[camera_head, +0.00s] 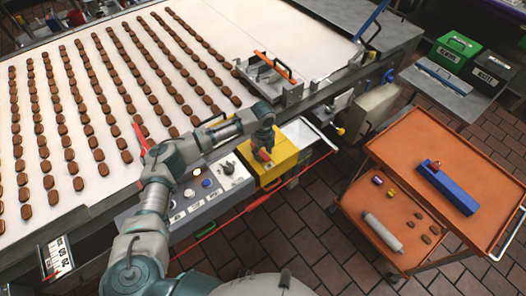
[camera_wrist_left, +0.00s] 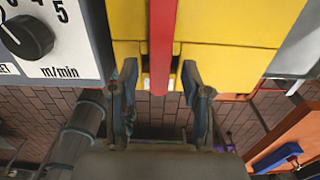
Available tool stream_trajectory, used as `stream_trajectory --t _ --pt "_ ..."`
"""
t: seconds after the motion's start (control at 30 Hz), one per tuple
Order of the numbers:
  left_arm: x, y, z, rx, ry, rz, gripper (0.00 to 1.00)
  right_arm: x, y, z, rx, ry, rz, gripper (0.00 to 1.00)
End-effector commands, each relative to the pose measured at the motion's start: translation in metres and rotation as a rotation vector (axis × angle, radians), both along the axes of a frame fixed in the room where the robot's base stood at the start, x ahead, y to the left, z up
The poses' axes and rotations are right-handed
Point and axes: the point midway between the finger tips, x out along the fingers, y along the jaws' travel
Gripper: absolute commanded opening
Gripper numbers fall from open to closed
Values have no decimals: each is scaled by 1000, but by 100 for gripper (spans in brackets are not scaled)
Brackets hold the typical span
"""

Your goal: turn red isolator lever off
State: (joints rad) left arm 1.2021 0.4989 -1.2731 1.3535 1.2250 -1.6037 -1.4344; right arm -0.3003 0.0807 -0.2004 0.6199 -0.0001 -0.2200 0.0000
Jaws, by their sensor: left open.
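The red isolator lever (camera_head: 263,155) is on the front of a yellow box (camera_head: 283,160) at the conveyor's side. In the left wrist view, the lever (camera_wrist_left: 162,45) is a red bar running down from the top edge in front of the yellow box (camera_wrist_left: 220,30). My left gripper (camera_head: 264,143) is at the box. In the wrist view, its two fingers (camera_wrist_left: 160,80) are open, one on each side of the lever's lower end, with visible gaps. Whether the lever lies within finger depth is hard to tell. My right gripper is not in view.
A grey control panel (camera_head: 208,192) with a speed dial (camera_wrist_left: 28,37) sits left of the box. A red pull cord (camera_head: 258,201) runs along the front. An orange trolley (camera_head: 430,150) stands right. The conveyor (camera_head: 290,25) holds rows of brown biscuits. Tiled floor is free between.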

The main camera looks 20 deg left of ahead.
Motion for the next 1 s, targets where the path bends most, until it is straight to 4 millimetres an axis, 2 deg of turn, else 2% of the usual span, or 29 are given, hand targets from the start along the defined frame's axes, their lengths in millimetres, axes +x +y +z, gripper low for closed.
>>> stream_trajectory --t 0.07,0.27,0.67,1.0 --pt "0 0 0 0 0 0 48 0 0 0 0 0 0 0" --pt "0 0 0 0 0 0 0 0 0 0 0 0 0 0" --pt "1 -1 1 -2 0 18 0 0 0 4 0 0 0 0" --pt "12 -11 4 -3 2 197 0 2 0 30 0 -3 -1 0"
